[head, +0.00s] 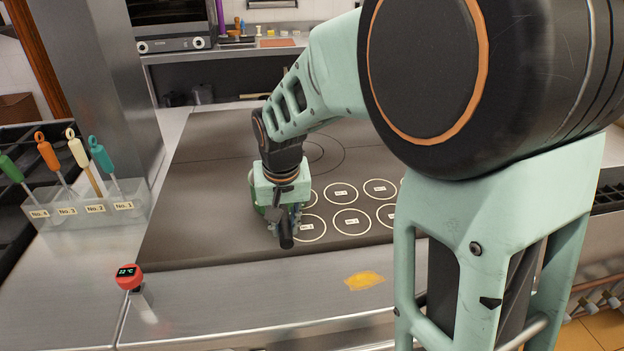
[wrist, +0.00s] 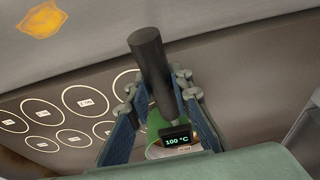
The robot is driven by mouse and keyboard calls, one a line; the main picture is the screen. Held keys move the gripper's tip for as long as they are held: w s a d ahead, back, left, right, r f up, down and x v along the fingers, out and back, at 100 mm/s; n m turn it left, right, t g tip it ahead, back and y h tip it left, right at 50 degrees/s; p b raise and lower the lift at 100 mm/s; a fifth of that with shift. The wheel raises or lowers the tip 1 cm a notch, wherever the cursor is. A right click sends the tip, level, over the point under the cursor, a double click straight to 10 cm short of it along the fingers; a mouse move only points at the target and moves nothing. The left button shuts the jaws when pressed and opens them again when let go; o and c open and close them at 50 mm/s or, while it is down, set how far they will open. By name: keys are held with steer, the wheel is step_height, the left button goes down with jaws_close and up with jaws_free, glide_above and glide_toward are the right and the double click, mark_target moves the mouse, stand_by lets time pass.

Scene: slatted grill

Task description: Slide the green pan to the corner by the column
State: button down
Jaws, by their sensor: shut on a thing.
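My gripper (head: 284,214) is over the front left part of the dark cooking plate (head: 190,215), shut on the green pan (head: 259,204). Its black handle (head: 286,236) points toward the front edge. In the wrist view the handle (wrist: 150,68) rises between the two blue-padded fingers, and part of the green pan body (wrist: 154,122) shows below it. A small display (wrist: 178,138) reading 100 °C is by the handle's base. Most of the pan is hidden by my gripper. The grey column (head: 115,75) stands behind and left of the plate.
Several labelled white circles (head: 351,222) lie right of the pan. A clear holder (head: 95,212) with coloured-handled tools stands left of the plate. A red dial reading 22 °C (head: 129,278) and a yellow stain (head: 364,281) are at the front. The plate between pan and column looks clear.

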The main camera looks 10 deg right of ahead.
steer(key=shift+s+a, duration=0.3)
steer(key=shift+a, duration=0.3)
steer(key=s+a+b, duration=0.1)
steer(key=s+a, duration=0.3)
steer(key=a, duration=0.7)
steer(key=shift+s+b, duration=0.3)
stand_by(0.7)
steer(key=shift+a, duration=0.1)
steer(key=shift+s+a+b, duration=0.1)
steer(key=shift+s+a, duration=0.2)
steer(key=shift+a, duration=0.35)
steer(key=shift+s+a+b, duration=0.15)
steer(key=shift+s+a, duration=0.1)
steer(key=shift+a, duration=0.45)
steer(key=shift+s+a+b, duration=0.1)
steer(key=shift+s+a, duration=0.2)
steer(key=shift+a, duration=0.35)
